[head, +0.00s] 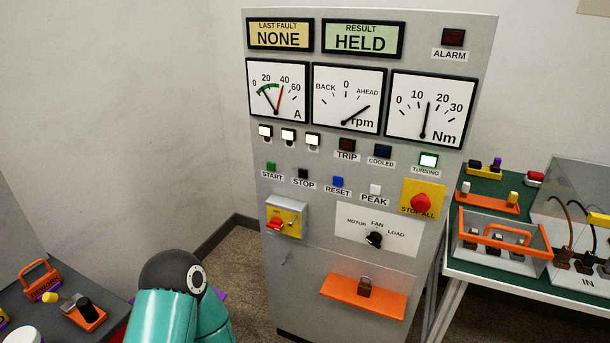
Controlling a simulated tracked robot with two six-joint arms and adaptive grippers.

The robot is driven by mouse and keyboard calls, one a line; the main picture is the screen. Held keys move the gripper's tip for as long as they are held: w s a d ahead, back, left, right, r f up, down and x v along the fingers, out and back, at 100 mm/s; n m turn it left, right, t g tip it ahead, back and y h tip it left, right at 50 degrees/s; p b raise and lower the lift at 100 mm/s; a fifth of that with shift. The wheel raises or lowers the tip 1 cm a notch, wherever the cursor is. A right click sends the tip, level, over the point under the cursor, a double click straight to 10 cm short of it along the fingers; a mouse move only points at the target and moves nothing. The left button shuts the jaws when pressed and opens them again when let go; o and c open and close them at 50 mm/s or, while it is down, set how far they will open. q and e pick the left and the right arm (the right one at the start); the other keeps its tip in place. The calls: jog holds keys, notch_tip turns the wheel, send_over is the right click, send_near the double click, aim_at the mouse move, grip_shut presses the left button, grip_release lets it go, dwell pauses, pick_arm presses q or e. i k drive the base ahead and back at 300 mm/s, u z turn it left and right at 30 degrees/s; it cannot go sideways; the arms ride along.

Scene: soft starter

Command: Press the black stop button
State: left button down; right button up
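The black stop button (303,173) sits on the grey control cabinet (392,270), just above its STOP label, between the green start button (271,167) and the blue reset button (338,181). Nothing covers it. A teal and dark grey arm link of mine shows at the bottom, left of the cabinet and well below the button. Neither gripper shows in the head view.
The cabinet also bears a red STOP ALL button (421,202), a yellow box with a red handle (286,220), a rotary knob (374,240) and an orange shelf (362,297) with a padlock. Tables with parts stand left and right. The space before the buttons is clear.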

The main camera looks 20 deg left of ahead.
aim_at(303, 173)
jog(key=z, duration=0.1)
jog(key=i, duration=1)
jog(key=u, duration=0.1)
